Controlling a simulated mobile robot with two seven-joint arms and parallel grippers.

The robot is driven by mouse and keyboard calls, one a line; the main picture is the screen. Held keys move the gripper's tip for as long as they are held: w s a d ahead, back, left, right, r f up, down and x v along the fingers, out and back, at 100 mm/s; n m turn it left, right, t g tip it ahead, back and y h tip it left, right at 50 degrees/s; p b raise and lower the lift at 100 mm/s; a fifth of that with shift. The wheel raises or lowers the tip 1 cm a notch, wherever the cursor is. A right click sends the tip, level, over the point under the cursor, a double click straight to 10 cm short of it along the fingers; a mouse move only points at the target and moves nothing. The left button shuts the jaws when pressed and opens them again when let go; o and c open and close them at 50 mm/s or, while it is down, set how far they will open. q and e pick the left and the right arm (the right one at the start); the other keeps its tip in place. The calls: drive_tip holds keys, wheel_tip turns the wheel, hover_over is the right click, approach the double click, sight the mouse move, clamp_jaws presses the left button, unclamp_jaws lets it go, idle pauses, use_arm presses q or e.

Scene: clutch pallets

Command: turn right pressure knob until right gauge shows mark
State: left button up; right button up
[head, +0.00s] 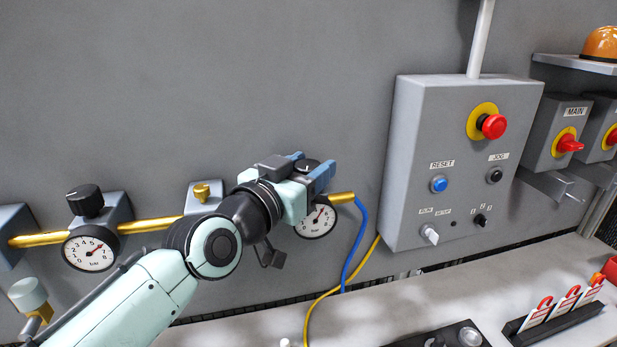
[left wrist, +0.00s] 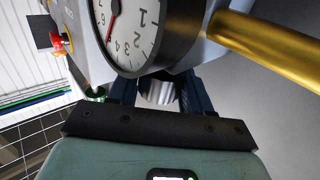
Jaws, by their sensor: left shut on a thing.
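The right pressure knob (head: 308,166) is dark and sits on top of the right regulator, mostly hidden by my gripper. My left gripper (head: 313,168) is shut on it, one blue finger on each side. In the left wrist view the knob (left wrist: 158,92) shows as a ribbed cylinder between the fingers. The right gauge (head: 317,220) is just below the gripper, partly covered by my arm. Its white dial also shows, upside down and cut off, in the left wrist view (left wrist: 135,30). Its red needle points near 4 to 5. I cannot make out a target mark.
A left gauge (head: 91,250) with a black knob (head: 85,200) is on the wall at left. A grey control box (head: 455,165) is to the right; blue and yellow hoses hang between.

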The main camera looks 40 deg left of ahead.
use_arm(q)
drive_tip(key=shift+r, duration=0.1)
drive_tip(key=o, duration=1)
drive_tip(key=shift+c, duration=0.2)
drive_tip(key=s+d+b, duration=0.1)
drive_tip(key=s+b, duration=0.1)
drive_tip(key=s, duration=1.1)
drive_tip(key=shift+s, duration=0.25)
